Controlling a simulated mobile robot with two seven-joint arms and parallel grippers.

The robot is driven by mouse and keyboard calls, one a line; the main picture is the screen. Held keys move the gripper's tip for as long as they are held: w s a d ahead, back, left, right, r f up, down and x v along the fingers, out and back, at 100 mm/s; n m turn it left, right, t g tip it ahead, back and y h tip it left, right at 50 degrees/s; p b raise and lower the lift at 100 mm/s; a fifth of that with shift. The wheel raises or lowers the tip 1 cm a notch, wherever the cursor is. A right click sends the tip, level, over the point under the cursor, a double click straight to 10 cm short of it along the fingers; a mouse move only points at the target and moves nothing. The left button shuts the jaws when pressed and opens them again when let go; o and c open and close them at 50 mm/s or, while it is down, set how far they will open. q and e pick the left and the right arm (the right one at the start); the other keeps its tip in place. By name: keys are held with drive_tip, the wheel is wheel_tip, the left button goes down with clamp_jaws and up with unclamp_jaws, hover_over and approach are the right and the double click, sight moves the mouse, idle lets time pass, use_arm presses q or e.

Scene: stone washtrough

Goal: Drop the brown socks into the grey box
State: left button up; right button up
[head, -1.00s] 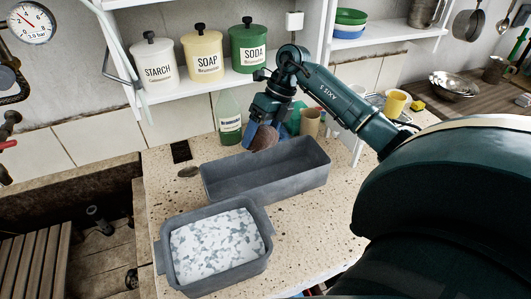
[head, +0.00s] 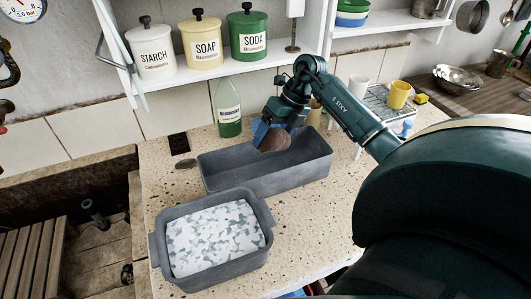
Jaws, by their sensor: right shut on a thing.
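My right gripper (head: 270,134) is shut on the brown socks (head: 276,142), a rounded brown bundle showing below its blue fingers. The long grey box (head: 268,183) stands on the speckled counter. The socks appear over the back part of the box's opening, at about rim height; their exact depth is hard to tell. The part of the box that shows inside looks empty. The gripper and socks hide part of its back rim. My left gripper is not in view.
A grey tub (head: 222,272) holding a white and grey-blue patterned bundle (head: 215,238) stands in front of the box. A green bottle (head: 229,112) stands behind the box. A drying rack with cups, including a yellow cup (head: 398,95), is to the right. The speckled counter's (head: 310,225) right front is clear.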

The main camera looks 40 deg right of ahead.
drive_tip(key=o, duration=1.1)
drive_tip(key=shift+r, duration=0.15)
drive_tip(key=b+v, duration=0.1)
drive_tip(key=v, duration=1.2)
drive_tip(key=shift+b, duration=0.3)
drive_tip(key=shift+s, duration=0.1)
